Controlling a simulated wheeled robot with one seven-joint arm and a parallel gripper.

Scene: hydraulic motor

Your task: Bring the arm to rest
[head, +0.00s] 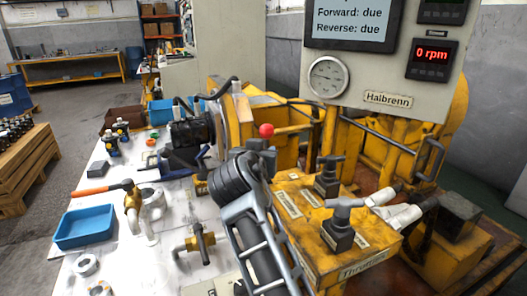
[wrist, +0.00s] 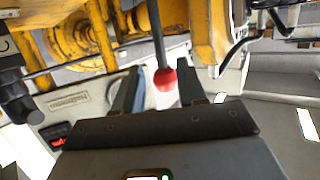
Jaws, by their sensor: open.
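My arm (head: 258,235) reaches up from the bottom middle of the head view, over the edge of the white table, with its dark wrist end near a red ball knob (head: 266,130). In the wrist view my gripper (wrist: 163,92) is open, with two dark fingers spread apart. The red knob (wrist: 165,79) on its dark lever shows in the gap between the fingers, with space visible on both sides. I cannot tell how far it is from the fingers in depth. The fingers are mostly hidden in the head view.
The yellow valve block (head: 335,240) with T-handles stands right of my arm. The Halbrenn panel (head: 385,75) reads 0 rpm, "Forward: due" and "Reverse: due". The white table (head: 115,260) at left carries a blue tray (head: 85,228), a brass valve (head: 198,242) and fittings. Open floor lies beyond.

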